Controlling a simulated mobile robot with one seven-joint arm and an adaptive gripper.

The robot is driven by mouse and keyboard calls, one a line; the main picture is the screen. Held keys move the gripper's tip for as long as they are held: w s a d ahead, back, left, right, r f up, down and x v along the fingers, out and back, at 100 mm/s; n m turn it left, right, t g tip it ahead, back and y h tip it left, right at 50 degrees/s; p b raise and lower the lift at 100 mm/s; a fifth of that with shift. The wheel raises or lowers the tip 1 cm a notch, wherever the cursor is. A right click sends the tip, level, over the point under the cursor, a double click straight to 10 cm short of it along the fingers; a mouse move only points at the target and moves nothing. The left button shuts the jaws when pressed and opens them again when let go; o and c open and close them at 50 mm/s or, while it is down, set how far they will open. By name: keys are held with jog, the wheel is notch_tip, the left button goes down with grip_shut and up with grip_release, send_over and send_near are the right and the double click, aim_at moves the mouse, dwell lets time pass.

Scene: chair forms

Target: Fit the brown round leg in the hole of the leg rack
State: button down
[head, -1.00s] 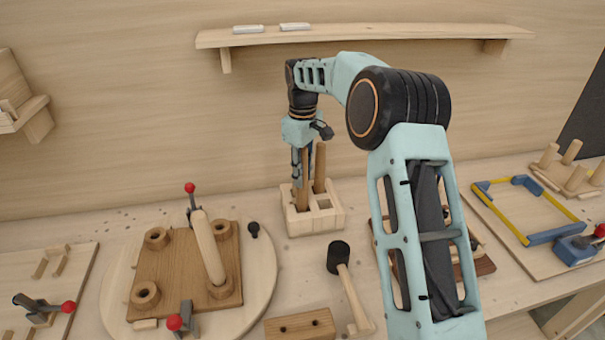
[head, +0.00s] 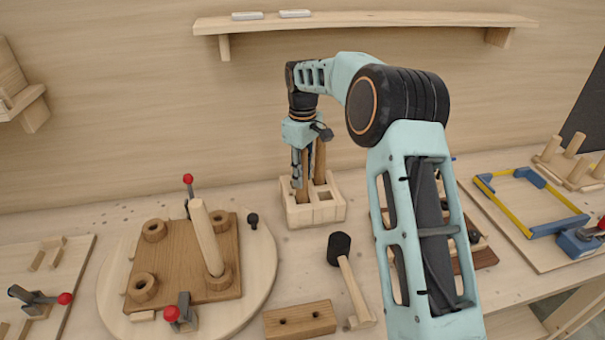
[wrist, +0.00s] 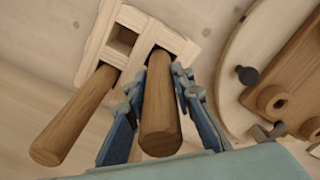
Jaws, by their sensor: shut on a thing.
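The pale leg rack (head: 300,219) stands on the bench near the back wall; it also shows at the top of the wrist view (wrist: 97,45). My gripper (head: 300,180) is above its left side, pointing down. In the wrist view my gripper (wrist: 157,82) is shut around a brown round leg (wrist: 160,115), with a blue finger on each side. The far end of this leg meets a rack opening; how deep it sits is hidden. A second brown round leg (wrist: 72,118) stands in the rack on the other side. A square opening (wrist: 122,42) between them is empty.
A mallet (head: 341,250) and a brown block (head: 300,320) lie in front of the rack. A round board (head: 262,270) with a pale peg and red-knobbed clamps is to the left. A wall shelf (head: 370,22) hangs above. A yellow-blue frame (head: 530,200) is at right.

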jog(key=shift+f, duration=0.3)
jog(key=c, duration=1.6)
grip_release()
